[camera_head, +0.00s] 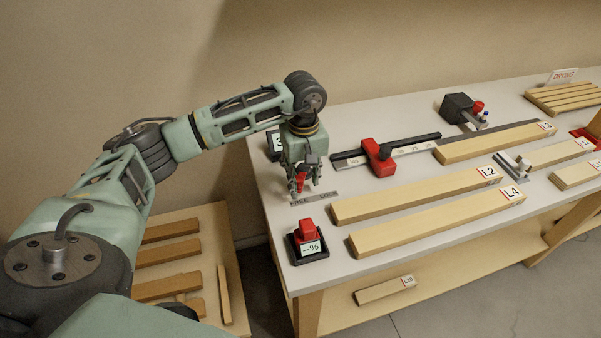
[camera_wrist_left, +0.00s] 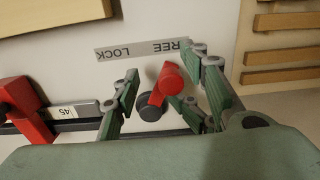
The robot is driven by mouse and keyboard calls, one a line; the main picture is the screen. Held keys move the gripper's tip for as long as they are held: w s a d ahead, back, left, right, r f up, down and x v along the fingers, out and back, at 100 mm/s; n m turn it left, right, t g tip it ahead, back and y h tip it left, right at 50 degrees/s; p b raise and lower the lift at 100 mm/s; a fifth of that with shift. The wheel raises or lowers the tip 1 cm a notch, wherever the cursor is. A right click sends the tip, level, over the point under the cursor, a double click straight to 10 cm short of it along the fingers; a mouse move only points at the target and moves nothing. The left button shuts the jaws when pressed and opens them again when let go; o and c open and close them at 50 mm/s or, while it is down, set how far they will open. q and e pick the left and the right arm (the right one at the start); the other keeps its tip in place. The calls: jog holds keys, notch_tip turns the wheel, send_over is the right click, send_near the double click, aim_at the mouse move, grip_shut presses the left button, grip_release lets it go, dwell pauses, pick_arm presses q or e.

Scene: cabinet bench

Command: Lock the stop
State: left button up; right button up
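The stop is a red block (camera_head: 379,158) on a dark rail with a scale, and it shows in the left wrist view (camera_wrist_left: 25,110) at the left edge. A small red lever (camera_wrist_left: 171,80) on a dark round pivot stands beside a grey strip (camera_wrist_left: 140,50) marked FREE and LOCK. The lever leans toward the FREE side of the strip. My left gripper (camera_head: 306,186) is low over the bench at this strip. In the left wrist view its fingers (camera_wrist_left: 166,72) are apart, one on each side of the lever; contact is not clear. My right gripper is out of view.
Long wooden bars marked L2 (camera_head: 420,197) and L4 (camera_head: 435,222) lie right of the gripper. A red button on a dark box (camera_head: 307,243) with a small display stands in front. A black clamp-like device (camera_head: 458,107) is farther back. A low pallet (camera_head: 222,225) with bars lies left.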

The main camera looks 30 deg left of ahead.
pick_arm(q)
jog(key=shift+s, duration=0.1)
jog(key=shift+r+p, duration=2.3)
jog(key=shift+r, duration=2.35)
jog(key=shift+f, duration=0.1)
